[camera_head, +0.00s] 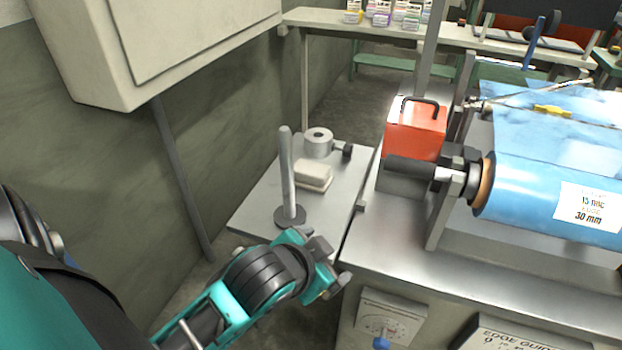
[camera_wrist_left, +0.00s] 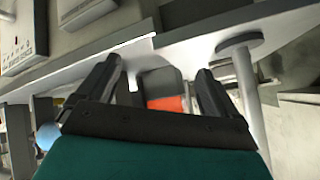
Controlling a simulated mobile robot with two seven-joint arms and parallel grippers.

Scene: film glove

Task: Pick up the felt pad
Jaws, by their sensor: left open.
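The felt pad appears to be the small off-white block (camera_head: 313,176) lying on the metal side table (camera_head: 255,213) in the head view. My left gripper (camera_head: 333,270) is at the near edge of the side table, in front of the post and apart from the pad. In the left wrist view its two fingers (camera_wrist_left: 157,88) are spread with nothing between them. I cannot make out the pad in that view. My right gripper is not in view.
The post also shows in the left wrist view (camera_wrist_left: 246,95), just right of the fingers. The round metal piece (camera_head: 318,142) stands behind the pad. A red box (camera_head: 415,128) and a blue film roll (camera_head: 540,195) are on the right bench (camera_head: 400,235). A wall cabinet (camera_head: 160,45) hangs at upper left.

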